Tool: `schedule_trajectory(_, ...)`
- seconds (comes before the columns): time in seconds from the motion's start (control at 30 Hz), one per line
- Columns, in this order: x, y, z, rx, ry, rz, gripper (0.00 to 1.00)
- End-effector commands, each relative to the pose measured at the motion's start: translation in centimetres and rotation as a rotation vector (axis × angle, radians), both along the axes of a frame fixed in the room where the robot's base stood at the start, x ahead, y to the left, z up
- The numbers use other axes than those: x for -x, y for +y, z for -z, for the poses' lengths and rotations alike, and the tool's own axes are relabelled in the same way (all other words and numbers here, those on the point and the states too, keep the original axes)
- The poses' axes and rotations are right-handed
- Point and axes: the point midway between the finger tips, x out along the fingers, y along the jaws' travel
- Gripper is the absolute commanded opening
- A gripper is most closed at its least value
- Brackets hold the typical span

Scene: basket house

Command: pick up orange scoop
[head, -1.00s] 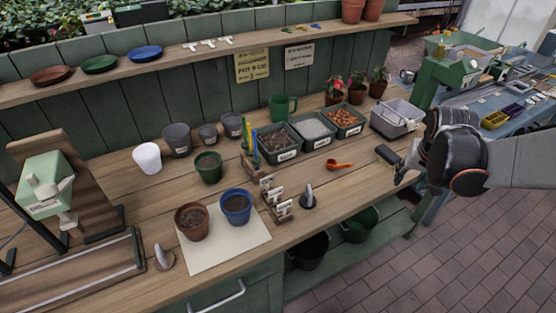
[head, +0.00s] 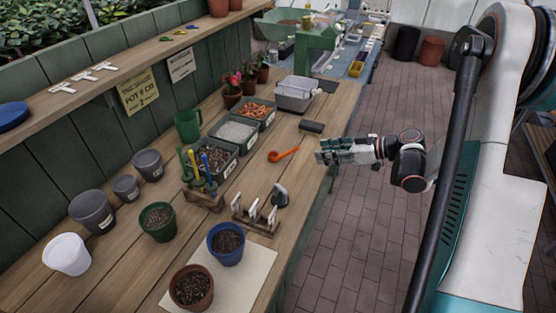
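The orange scoop (head: 283,154) lies on the wooden bench top, in front of the row of green bins. Its handle points toward the right. My gripper (head: 319,152) is just to the right of the scoop in the picture, by the bench's front edge, with its tips pointing toward the scoop. A gap shows between the tips and the scoop handle, and I see nothing held. The fingers are too small to tell whether they are apart.
Bins of soil (head: 217,158), white material (head: 235,132) and orange pieces (head: 257,113) stand behind the scoop. A dark block (head: 311,127) lies near the bench edge. Small tool stands (head: 257,215) are nearer the camera. Bare wood surrounds the scoop.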

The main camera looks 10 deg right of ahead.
Motion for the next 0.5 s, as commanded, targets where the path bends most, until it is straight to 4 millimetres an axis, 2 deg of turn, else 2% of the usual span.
schedule_trajectory(0.17, -0.8, 1.0, 0.5, -0.005, -0.04, -0.018, 0.39)
schedule_trajectory(0.5, -4.0, 5.5, 2.8, -0.004, -0.036, -0.018, 0.39)
